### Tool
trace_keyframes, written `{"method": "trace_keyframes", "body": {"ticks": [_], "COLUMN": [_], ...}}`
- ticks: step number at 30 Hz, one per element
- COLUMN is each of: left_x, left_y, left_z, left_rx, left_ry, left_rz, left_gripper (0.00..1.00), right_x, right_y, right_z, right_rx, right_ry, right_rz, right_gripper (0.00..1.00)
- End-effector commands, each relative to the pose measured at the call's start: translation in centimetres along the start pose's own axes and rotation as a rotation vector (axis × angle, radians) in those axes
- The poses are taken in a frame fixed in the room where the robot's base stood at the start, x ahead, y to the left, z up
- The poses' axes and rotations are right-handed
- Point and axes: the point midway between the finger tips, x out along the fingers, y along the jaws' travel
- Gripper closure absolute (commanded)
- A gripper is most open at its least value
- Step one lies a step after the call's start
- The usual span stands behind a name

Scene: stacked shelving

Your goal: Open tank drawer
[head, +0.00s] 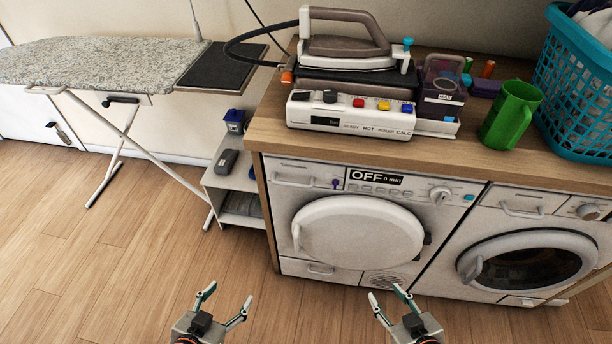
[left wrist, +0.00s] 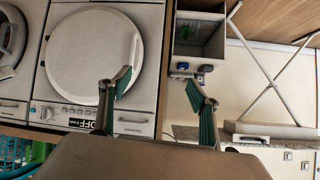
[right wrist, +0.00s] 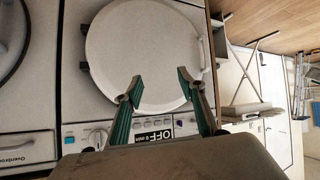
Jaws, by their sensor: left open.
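The tank drawer (head: 293,177) appears to be the white panel with a handle at the upper left of the left-hand machine (head: 430,240). Its front looks flush with the machine. My right gripper (head: 386,294) is open and empty, low in front of the same machine. In the right wrist view a finger partly covers the drawer area.
A washing machine (head: 490,238) stands to the right. The wooden counter (head: 270,128) above holds a steam iron station (head: 350,117), a green mug (head: 510,115) and a blue basket (head: 575,100). A low shelf (head: 226,177) and an ironing board (head: 90,62) stand left. The floor in front is clear.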

Motion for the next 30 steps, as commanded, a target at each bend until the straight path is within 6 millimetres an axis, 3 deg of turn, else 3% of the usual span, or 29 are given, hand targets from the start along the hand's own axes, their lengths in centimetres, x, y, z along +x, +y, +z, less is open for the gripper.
{"method": "trace_keyframes", "body": {"ticks": [1,3,5,9,15,21,24,25,30], "left_x": [0.5,1.5,2.6,5.2,8.0,10.5,11.4,11.6,12.4], "left_y": [0.5,1.6,2.8,5.6,6.9,6.7,6.6,6.6,6.5], "left_z": [-0.7,-2.2,-4.2,-10.5,-18.2,-22.2,-23.0,-23.1,-23.7], "left_rx": [-0.055,-0.207,-0.407,-1.039,-1.978,-2.737,-2.965,2.981,2.87], "left_ry": [0.02,0.066,0.119,0.247,0.32,0.264,0.225,-0.213,-0.176], "left_rz": [0.011,0.042,0.087,0.256,0.562,0.831,0.909,-0.914,-0.885], "left_gripper": [0.21,0.09,0.09,0.09,0.09,0.09,0.09,0.09,0.09], "right_x": [0.1,0.2,0.4,0.8,1.4,1.9,2.0,2.0,2.1], "right_y": [0.0,-0.1,-0.1,-0.2,-0.2,-0.2,0.0,0.0,0.2], "right_z": [0.1,0.4,0.7,1.6,3.1,3.8,3.7,3.6,3.1], "right_rx": [0.0,0.0,0.0,-0.004,-0.011,-0.015,-0.017,-0.017,-0.019], "right_ry": [0.0,0.0,-0.001,-0.006,-0.019,-0.023,-0.018,-0.015,-0.007], "right_rz": [0.0,0.0,0.0,0.0,0.002,0.005,0.008,0.009,0.011], "right_gripper": [0.6,0.6,0.6,0.6,0.6,0.6,0.6,0.6,0.6]}}
